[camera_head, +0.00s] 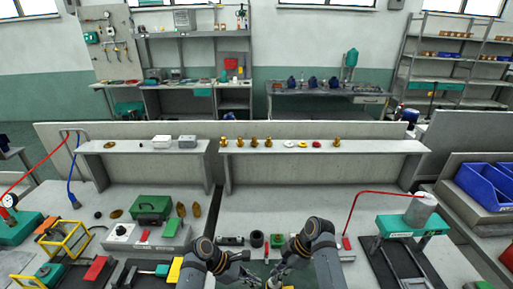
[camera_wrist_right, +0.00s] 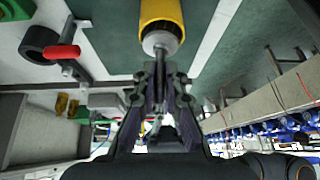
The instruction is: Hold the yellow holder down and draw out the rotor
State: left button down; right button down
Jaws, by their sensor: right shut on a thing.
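The yellow holder (camera_wrist_right: 162,12) is a yellow cylinder at the top of the right wrist view, cut off by the frame edge. A grey round end with a dark band, which looks like the rotor (camera_wrist_right: 160,42), sticks out of it towards my right gripper (camera_wrist_right: 160,72). The right fingers are shut on the rotor's near end, in line with the holder. In the head view my right gripper (camera_head: 275,279) is at the bottom middle, close to my left gripper (camera_head: 252,281). The left fingertips are too small and crowded to read. The arms mostly hide the holder there.
Behind the grippers lie a black ring (camera_head: 257,239) and a green block (camera_head: 277,240). A green case (camera_head: 151,208) stands left; a green-topped stand (camera_head: 412,223) with a grey cylinder stands right. A raised shelf (camera_head: 330,147) with small brass parts runs behind. The bench between is mostly clear.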

pick_arm(q)
jog(key=shift+f, duration=3.3)
jog(key=shift+f, duration=0.75)
pick_arm(e)
jog(key=shift+r, duration=0.2)
pick_arm(q)
jog(key=shift+s+a+f, duration=0.1)
pick_arm(e)
notch_tip(320, 180, up, 7)
jog(key=shift+r, duration=0.1)
